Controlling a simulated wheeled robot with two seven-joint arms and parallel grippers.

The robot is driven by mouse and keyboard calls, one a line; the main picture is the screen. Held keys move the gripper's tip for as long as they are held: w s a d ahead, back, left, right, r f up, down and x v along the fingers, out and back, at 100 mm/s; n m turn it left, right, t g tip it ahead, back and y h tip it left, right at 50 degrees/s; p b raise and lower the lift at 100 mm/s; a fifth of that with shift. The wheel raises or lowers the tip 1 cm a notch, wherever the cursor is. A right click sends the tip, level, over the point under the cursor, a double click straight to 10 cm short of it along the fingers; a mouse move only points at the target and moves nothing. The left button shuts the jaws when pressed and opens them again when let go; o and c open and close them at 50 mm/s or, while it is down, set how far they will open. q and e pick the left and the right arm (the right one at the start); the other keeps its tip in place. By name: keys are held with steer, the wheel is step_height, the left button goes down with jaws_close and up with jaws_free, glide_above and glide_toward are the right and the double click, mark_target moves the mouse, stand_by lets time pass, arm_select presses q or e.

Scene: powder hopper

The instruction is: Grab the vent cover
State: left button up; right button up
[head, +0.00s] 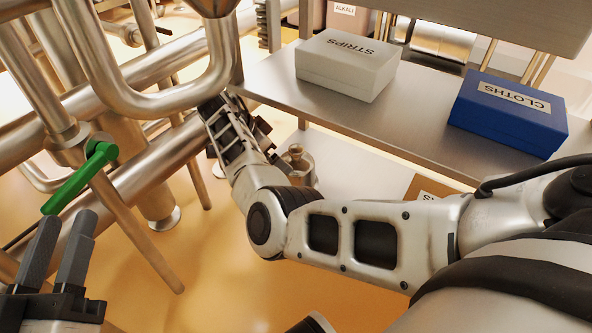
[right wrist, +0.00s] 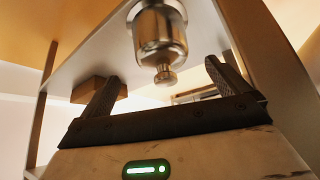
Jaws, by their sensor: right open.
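A shiny steel cylinder with a small knob, which I take to be the vent cover (right wrist: 160,32), is in the upper middle of the right wrist view, knob pointing down in the picture. A knobbed steel piece (head: 299,165) that looks the same is by the lower shelf in the head view, partly hidden by my right arm. My right gripper (right wrist: 162,72) is open, its fingers apart on either side of the knob's line in the picture; I see no contact. My left gripper (head: 66,218) is at the lower left, fingers apart and empty, below the green valve handle (head: 80,178).
Thick steel pipes (head: 150,95) fill the left, close to my right forearm. The metal shelf (head: 425,140) holds a white STRIPS box (head: 345,70) and a blue CLOTHS box (head: 505,118). A brown box (right wrist: 98,90) is beside a finger in the right wrist view.

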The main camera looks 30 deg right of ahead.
mark_target(290, 151)
steer(key=shift+d, duration=1.2)
steer(key=shift+d+f+b, duration=0.6)
steer(key=shift+d+b, duration=0.05)
steer(key=shift+d, duration=0.25)
steer(key=b+x, duration=0.1)
steer(key=x, duration=0.2)
steer(key=shift+d+f+b, duration=0.15)
steer(key=shift+f+b, duration=0.05)
steer(key=shift+b, duration=0.15)
steer(key=shift+d+f, duration=0.1)
arm_select(q)
steer(key=r+m+h, duration=0.1)
steer(key=m, duration=0.1)
steer(key=r+m+t+h, duration=0.1)
steer(key=r+m+h, duration=0.2)
steer(key=r+m, duration=0.1)
steer(key=shift+s+r+t, duration=0.2)
steer(key=shift+s+t, duration=0.2)
arm_select(e)
steer(key=c, duration=1.2)
